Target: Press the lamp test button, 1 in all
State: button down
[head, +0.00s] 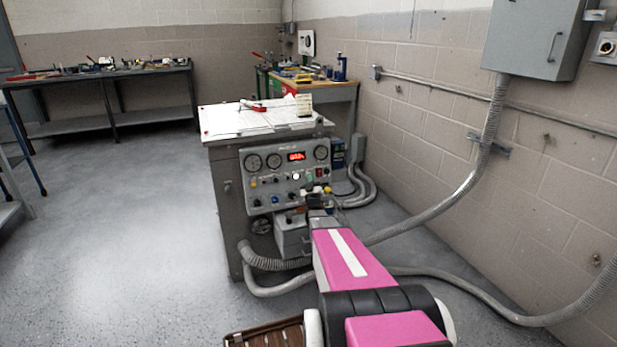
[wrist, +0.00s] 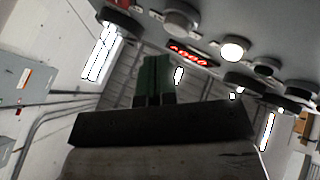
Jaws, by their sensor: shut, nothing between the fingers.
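The grey control panel (head: 268,185) has round gauges, a red digital display (head: 297,157), several small knobs and buttons, and a lit white lamp (head: 296,176). No label is legible, so I cannot tell which one is the lamp test button. In the wrist view the panel's red display (wrist: 190,55) and lit white lamp (wrist: 232,49) show tilted along the top. My gripper (wrist: 155,78) is shut and empty, its greenish fingers together. It appears in front of the panel's lower right part in the head view, hiding some controls; contact cannot be seen.
A white-topped surface (head: 255,120) with a red-handled tool lies above the panel. Grey conduits (head: 480,175) run from a wall cabinet (head: 537,35) down to the floor beside my arm. A workbench (head: 110,73) stands at the back left.

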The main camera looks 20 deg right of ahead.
jog(key=s, duration=0.4)
jog(key=shift+s+d+r, duration=0.1)
jog(key=shift+s+r, duration=0.2)
jog(key=shift+r, duration=0.1)
dwell(0.5)
jog(key=s+a+f+m+g+y, duration=0.1)
jog(key=s+a+f+g+y, duration=0.1)
jog(key=s+a+f+g, duration=0.35)
jog(key=s+a+f+g+y, duration=0.3)
jog(key=a+g, duration=0.4)
jog(key=a, duration=0.1)
jog(key=s+a+g, duration=0.3)
jog(key=s, duration=0.4)
jog(key=s+a+f+g, duration=0.1)
jog(key=s+a+g, duration=0.2)
jog(key=s, duration=0.5)
jog(key=s+a+g+y, duration=0.1)
jog(key=s+a+g, duration=0.2)
jog(key=s+g, duration=0.2)
jog(key=s, duration=0.3)
jog(key=shift+s+a+f+m, duration=0.15)
jog(key=shift+a+f+m, duration=0.1)
jog(key=shift+m, duration=0.15)
jog(key=shift+g, duration=0.25)
